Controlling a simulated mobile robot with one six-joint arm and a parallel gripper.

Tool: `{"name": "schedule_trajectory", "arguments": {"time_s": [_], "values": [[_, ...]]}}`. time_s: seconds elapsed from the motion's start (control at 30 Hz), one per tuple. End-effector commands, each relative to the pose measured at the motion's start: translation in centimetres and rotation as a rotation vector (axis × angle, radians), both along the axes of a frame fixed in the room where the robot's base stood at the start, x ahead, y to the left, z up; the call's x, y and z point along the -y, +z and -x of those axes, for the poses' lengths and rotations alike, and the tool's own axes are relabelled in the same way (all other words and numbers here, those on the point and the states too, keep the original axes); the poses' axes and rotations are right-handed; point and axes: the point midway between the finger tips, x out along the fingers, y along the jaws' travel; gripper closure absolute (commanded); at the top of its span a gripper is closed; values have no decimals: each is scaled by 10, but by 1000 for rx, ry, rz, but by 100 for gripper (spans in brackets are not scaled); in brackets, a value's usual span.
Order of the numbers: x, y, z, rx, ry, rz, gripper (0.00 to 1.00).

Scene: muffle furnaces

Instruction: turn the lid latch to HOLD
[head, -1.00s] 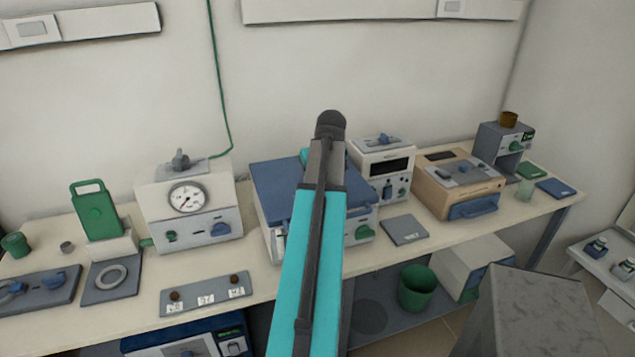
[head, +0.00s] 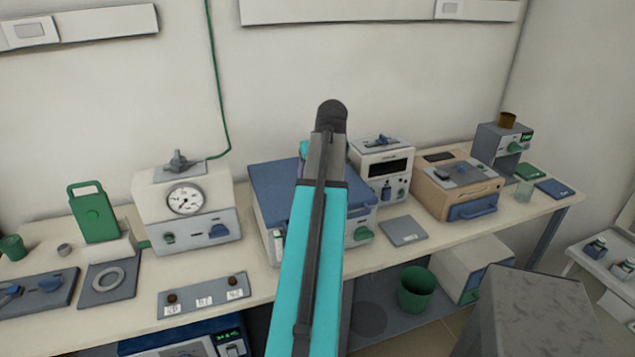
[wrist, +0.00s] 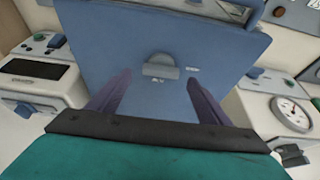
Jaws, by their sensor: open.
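The blue lid (head: 270,190) is on the pale box-shaped furnace in the middle of the bench, partly behind my arm. In the wrist view the blue lid (wrist: 125,45) fills the middle. The lid latch (wrist: 160,68), a small grey half-round piece, sits on it with small pale markings beside and below. The marking text is too small to read. My gripper (wrist: 156,78) is open, its two purple-grey fingers apart, one on each side of the latch in the picture. I see no contact with the latch. In the head view my arm hides the gripper and the latch.
A gauge box (head: 185,215) with a top knob stands left of the lidded furnace. A white box with a dark display (head: 382,168) and a tan box (head: 455,190) stand right. A grey plate (head: 404,231) lies on the bench in front.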

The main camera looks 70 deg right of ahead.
Motion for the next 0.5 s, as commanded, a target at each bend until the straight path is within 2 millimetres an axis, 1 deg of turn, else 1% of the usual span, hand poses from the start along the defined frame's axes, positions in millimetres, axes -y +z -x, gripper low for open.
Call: {"name": "schedule_trajectory", "arguments": {"time_s": [0.5], "values": [[-16, 52, 15, 0, -1, 0, 28]]}}
